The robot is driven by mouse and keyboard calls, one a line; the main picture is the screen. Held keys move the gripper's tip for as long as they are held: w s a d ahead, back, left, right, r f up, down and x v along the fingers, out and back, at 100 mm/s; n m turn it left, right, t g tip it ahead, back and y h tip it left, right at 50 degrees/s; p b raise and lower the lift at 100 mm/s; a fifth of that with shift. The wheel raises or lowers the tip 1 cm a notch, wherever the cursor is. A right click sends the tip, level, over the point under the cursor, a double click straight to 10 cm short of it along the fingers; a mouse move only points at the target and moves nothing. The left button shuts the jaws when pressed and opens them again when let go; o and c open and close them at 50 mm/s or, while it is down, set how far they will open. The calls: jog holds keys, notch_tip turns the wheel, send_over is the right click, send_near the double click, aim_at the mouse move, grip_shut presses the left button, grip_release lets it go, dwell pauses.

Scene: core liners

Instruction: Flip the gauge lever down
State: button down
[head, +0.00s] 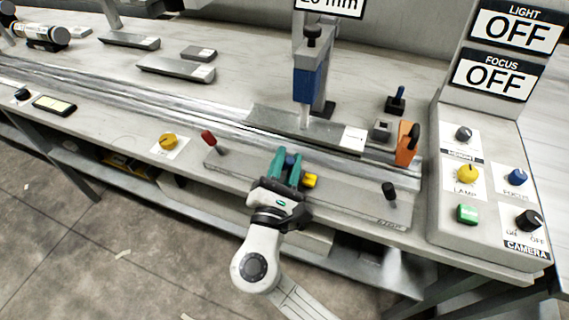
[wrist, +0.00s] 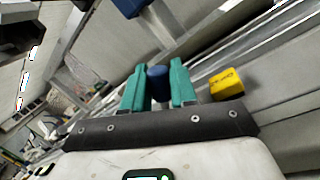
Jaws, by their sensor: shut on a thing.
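A dark blue lever knob (head: 290,160) stands on the front strip of the bench, beside a small yellow label block (head: 310,180). My gripper (head: 289,163) reaches over the bench's front edge and is shut on this knob. In the wrist view the knob (wrist: 157,84) sits between the two green fingers (wrist: 158,82), and the yellow block (wrist: 227,84) with dark lettering is just right of them. The lettering is too small to read surely. The lower part of the lever is hidden by my fingers.
A red-tipped lever (head: 209,137) stands to the left and a black-knobbed lever (head: 389,189) to the right on the same strip. Behind is a blue-bodied gauge post (head: 310,85). A control panel (head: 485,190) with knobs is at the right.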

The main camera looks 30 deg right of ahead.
dwell(0.4)
jog(key=c, duration=1)
grip_release()
jog(key=v, duration=1)
jog(key=shift+s+a+f, duration=0.15)
jog(key=shift+s+a, duration=0.1)
jog(key=shift+a, duration=0.05)
